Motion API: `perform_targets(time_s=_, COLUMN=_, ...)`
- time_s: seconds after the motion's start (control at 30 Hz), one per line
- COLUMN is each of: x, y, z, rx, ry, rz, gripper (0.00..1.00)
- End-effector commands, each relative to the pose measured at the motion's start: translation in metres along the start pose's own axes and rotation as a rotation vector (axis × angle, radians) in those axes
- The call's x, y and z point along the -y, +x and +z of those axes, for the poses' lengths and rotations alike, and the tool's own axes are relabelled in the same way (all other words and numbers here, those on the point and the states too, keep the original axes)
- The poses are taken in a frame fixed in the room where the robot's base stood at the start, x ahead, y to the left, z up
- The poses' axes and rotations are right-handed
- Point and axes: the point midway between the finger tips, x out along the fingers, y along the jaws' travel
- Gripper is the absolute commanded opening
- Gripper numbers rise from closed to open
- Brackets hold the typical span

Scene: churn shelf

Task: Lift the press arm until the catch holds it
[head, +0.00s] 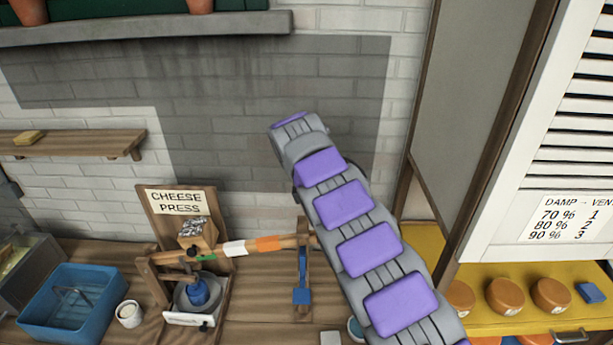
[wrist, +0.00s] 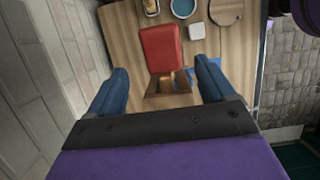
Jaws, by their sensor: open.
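The wooden press arm (head: 284,243) has green, white and orange bands. It runs from the cheese press (head: 160,215) at left, nearly level, to the wooden post, where my own arm hides its right end. A blue catch piece (head: 302,282) hangs on this post; blue also shows in the wrist view (wrist: 188,75). My gripper (wrist: 161,66) is open, its two blue fingers apart. A red grip-like piece (wrist: 160,48) shows between and beyond the fingertips, with wood below it. I cannot tell whether it touches them. My gripper is hidden in the head view.
A blue basin (head: 70,300) and a white cup (head: 130,314) stand left of the press. A yellow shelf (head: 490,275) with cheeses is at right, under a white louvred door (head: 560,120). A wall shelf (head: 70,143) is at upper left.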

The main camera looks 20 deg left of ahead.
Motion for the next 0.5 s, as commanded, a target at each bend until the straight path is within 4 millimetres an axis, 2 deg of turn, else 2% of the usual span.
perform_targets(time_s=0.2, x=0.000, y=-0.040, z=-0.002, rx=-0.002, ry=-0.003, rz=0.001, gripper=0.83)
perform_targets(time_s=0.5, x=0.000, y=-0.080, z=0.000, rx=-0.001, ry=-0.002, rz=-0.002, gripper=0.83)
